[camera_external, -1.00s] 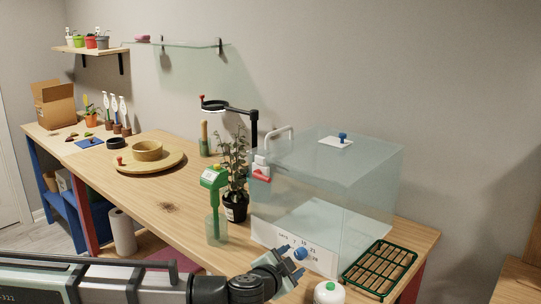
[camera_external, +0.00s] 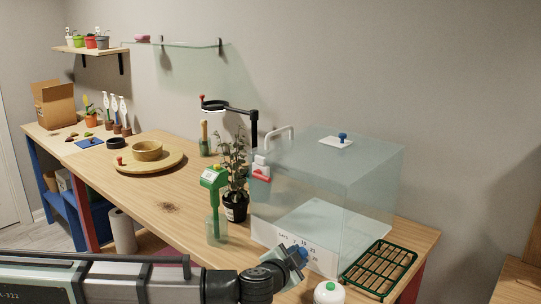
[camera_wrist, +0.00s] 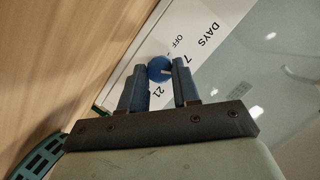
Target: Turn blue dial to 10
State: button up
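The blue dial (camera_wrist: 159,67) is a round knob on a white panel (camera_wrist: 205,30) printed with DAYS, OFF, 7 and 21 in the wrist view. A small pale mark shows on its right side; I cannot tell exactly which label it points to. My gripper (camera_wrist: 160,82) is open, with one finger on each side of the dial near its edges. I cannot tell whether the fingers touch it. In the external view my gripper (camera_external: 296,257) is against the lower front of the clear box (camera_external: 375,190), largely hiding the dial. The printed panel (camera_external: 275,238) shows to its left.
A green wire rack (camera_external: 380,268) lies right of the box. A white bottle with a green top (camera_external: 328,293) stands close by my gripper. A green-topped sprayer (camera_external: 215,205) and a potted plant (camera_external: 236,207) stand left of the box.

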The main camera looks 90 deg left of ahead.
grip_shut()
jog(key=shift+w+d+f+m+y, duration=0.1)
jog(key=shift+m+y, duration=0.4)
jog(key=shift+m, duration=0.6)
jog(key=shift+f+m+g+y, duration=0.1)
jog(key=shift+m+g+y, duration=0.2)
jog(key=shift+m+y, duration=0.55)
jog(key=shift+m, duration=0.45)
jog(key=o, duration=0.5)
grip_release()
